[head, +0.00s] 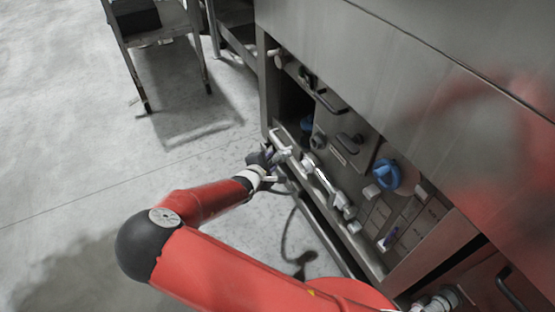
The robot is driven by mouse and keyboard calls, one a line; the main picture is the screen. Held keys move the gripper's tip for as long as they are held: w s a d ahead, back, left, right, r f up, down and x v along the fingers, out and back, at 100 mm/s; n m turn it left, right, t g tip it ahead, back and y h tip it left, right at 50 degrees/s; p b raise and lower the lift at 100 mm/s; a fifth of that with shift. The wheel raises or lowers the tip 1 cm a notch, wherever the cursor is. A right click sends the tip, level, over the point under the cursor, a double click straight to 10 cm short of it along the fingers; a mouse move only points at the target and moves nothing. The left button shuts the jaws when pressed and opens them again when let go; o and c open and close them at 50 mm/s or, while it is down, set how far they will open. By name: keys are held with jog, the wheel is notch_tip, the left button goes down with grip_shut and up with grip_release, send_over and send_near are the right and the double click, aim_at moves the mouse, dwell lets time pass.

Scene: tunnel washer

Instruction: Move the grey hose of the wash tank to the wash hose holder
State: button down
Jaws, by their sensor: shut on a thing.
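My gripper (275,160) is at the far left end of the washer's lower front ledge, seen small and partly edge-on. It is shut on a light grey piece (281,146), which appears to be the end of the grey hose; the jaws hide part of it. Pale grey pipe-like fittings (322,178) lie along the ledge to the right of my gripper. I cannot tell which part is the wash hose holder.
The washer's steel front (400,75) fills the right side. Its panel carries a blue round valve (386,174) and black handles (330,104). A metal-legged stand (160,34) is at the upper left. The floor at left is clear. A dark curved line crosses the floor below the ledge.

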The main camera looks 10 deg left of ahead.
aim_at(288, 155)
jog(key=shift+w+d, duration=0.6)
jog(key=shift+d, duration=0.35)
jog(key=shift+w+d, duration=0.65)
jog(key=shift+d, duration=0.25)
jog(key=shift+w+d, duration=0.6)
jog(key=shift+d, duration=0.35)
jog(key=shift+w+d+r+b, duration=0.1)
jog(key=shift+w+d+b, duration=0.4)
jog(key=shift+d+b, duration=0.15)
jog(key=shift+w+d, duration=0.1)
jog(key=shift+d, duration=0.05)
jog(key=shift+w+d, duration=0.45)
jog(key=shift+d, duration=0.25)
jog(key=shift+w+d, duration=0.2)
jog(key=shift+d, duration=0.1)
jog(key=c, duration=1)
grip_release()
